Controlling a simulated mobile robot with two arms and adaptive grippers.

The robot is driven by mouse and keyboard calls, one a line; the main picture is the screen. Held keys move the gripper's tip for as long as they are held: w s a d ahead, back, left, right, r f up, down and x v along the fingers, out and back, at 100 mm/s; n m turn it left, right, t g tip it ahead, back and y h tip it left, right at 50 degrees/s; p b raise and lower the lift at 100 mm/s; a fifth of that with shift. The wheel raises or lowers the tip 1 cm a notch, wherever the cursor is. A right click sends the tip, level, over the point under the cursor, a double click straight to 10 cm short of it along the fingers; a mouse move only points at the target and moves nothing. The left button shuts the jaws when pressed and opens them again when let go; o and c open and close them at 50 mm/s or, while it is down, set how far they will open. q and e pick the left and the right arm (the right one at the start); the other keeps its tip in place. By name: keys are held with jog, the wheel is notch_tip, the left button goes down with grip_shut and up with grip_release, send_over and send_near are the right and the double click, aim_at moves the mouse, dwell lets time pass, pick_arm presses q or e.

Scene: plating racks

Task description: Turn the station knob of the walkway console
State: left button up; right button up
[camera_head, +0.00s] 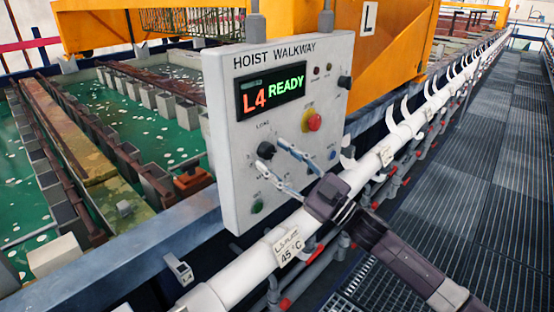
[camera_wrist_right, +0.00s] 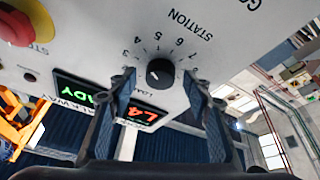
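The walkway console (camera_head: 228,190) is a light grey upright panel headed "HOIST WALKWAY". Its display (camera_head: 270,92) reads "L4 READY". The black round station knob (camera_head: 265,150) is on the panel's lower left. In the right wrist view the knob (camera_wrist_right: 160,72) sits inside a ring of numbers beside the word "STATION", with a small white mark on it. My right gripper (camera_head: 270,163) is open in front of the panel. In the wrist view its fingertips (camera_wrist_right: 160,76) stand apart on both sides of the knob, with gaps. My left gripper is not in view.
A red stop button (camera_head: 313,122) on a yellow base, a green button (camera_head: 257,206) and a blue button (camera_head: 332,155) share the panel. A white pipe (camera_head: 258,262) runs below the console. Green tanks lie left; a grated walkway (camera_head: 480,190) lies right.

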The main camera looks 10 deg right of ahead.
jog(key=shift+s+d+f, duration=0.2)
jog(key=v, duration=1.1)
jog(key=shift+d, duration=0.2)
jog(key=shift+s, duration=0.1)
